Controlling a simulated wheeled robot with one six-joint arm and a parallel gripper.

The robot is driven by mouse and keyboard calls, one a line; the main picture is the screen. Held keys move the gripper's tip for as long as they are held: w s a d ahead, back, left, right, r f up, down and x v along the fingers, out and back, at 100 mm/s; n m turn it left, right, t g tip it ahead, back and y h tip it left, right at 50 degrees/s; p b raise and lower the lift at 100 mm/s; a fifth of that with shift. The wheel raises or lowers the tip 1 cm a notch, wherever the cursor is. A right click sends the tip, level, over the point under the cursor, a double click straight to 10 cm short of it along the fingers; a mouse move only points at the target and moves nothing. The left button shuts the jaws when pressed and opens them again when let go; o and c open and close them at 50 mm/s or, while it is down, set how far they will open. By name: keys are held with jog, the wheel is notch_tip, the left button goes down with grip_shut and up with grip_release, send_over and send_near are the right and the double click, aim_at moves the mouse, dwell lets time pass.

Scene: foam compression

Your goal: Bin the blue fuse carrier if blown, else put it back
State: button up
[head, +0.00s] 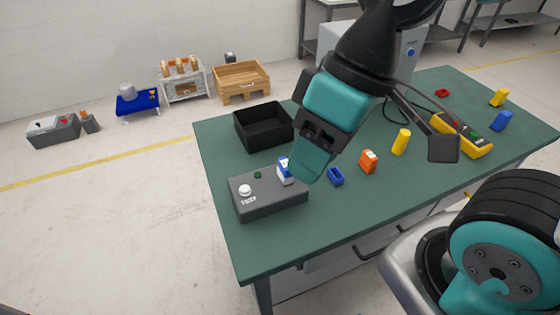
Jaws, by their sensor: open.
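The blue fuse carrier (284,166), blue with a white part, stands upright at the right end of a grey box (270,202). The box also has a small dark green spot (257,175) and a round white knob (246,190); I cannot tell whether the green spot is lit. My gripper (303,172) points down just right of the carrier and is open. It overlaps the carrier's edge in the picture, so I cannot tell whether they touch. A blue open-topped holder (335,177) sits on the table right of the box. A black bin (263,128) stands behind the box.
The green table (300,235) is clear along its front left. An orange block (368,161), a yellow cylinder (401,142) and a yellow meter (463,135) stand to the right. Small red, yellow and blue items lie at the far right. A wooden crate (241,82) is on the floor behind.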

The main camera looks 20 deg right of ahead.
jog(key=shift+o, duration=0.2)
jog(key=o, duration=0.4)
jog(key=shift+w, duration=0.1)
jog(key=shift+o, duration=0.5)
jog(key=w+p, duration=0.1)
jog(key=w, duration=0.1)
jog(key=w+m+p, duration=0.1)
jog(key=w, duration=0.1)
jog(key=w+m+p, duration=0.1)
jog(key=shift+w+d+f+h, duration=0.15)
jog(key=shift+w+f+h, duration=0.15)
jog(key=shift+w+h, duration=0.1)
jog(key=w+d+f+m+h+p, duration=0.1)
jog(key=w+f+p, duration=0.1)
jog(key=w+f, duration=0.2)
jog(key=w+d+f+m+h+p, duration=0.1)
jog(key=w+f+m+p, duration=0.1)
jog(key=w+f, duration=0.2)
jog(key=w+d+f+m+h+p, duration=0.1)
jog(key=w+d+f+m+p, duration=0.1)
jog(key=w+f, duration=0.1)
jog(key=shift+w+d+f, duration=0.1)
jog(key=shift+w+f, duration=0.3)
jog(key=shift+w, duration=0.25)
jog(key=shift+d+f, duration=0.1)
jog(key=shift+f, duration=0.2)
jog(key=shift+f, duration=0.1)
